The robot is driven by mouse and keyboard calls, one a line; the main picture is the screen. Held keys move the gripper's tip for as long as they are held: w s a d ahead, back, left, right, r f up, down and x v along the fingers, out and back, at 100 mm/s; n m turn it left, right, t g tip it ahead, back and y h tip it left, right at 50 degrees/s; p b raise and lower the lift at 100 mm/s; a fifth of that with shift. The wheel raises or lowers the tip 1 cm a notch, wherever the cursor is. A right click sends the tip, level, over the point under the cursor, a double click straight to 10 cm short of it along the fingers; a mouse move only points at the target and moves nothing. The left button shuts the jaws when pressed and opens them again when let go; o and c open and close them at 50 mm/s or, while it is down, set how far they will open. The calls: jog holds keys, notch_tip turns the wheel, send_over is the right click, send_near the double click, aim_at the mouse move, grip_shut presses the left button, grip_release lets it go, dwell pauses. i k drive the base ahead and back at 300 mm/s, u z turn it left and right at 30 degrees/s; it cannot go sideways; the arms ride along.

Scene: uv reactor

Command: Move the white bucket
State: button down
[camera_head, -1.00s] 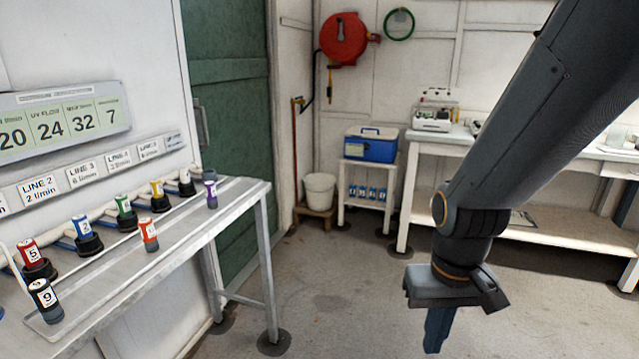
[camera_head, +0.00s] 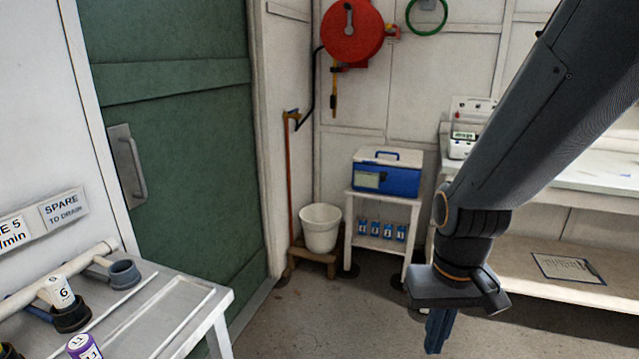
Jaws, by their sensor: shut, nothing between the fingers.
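The white bucket (camera_head: 321,229) stands upright on a low wooden stand (camera_head: 314,259) in the back corner, right of the green door. Its open rim shows and it looks empty from here, though its bottom is hidden. My gripper (camera_head: 437,333) hangs down at the right, in front of the bench and well nearer to me than the bucket. It is shut with nothing in it and does not touch anything.
A white stand with a blue-and-white box (camera_head: 388,174) is right of the bucket. A workbench (camera_head: 575,172) runs along the right. A metal table (camera_head: 170,308) fills the lower left. A red hose reel (camera_head: 351,32) hangs above. The floor between is clear.

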aim_at(321, 222)
jog(key=i, duration=3.15)
jog(key=z, duration=0.5)
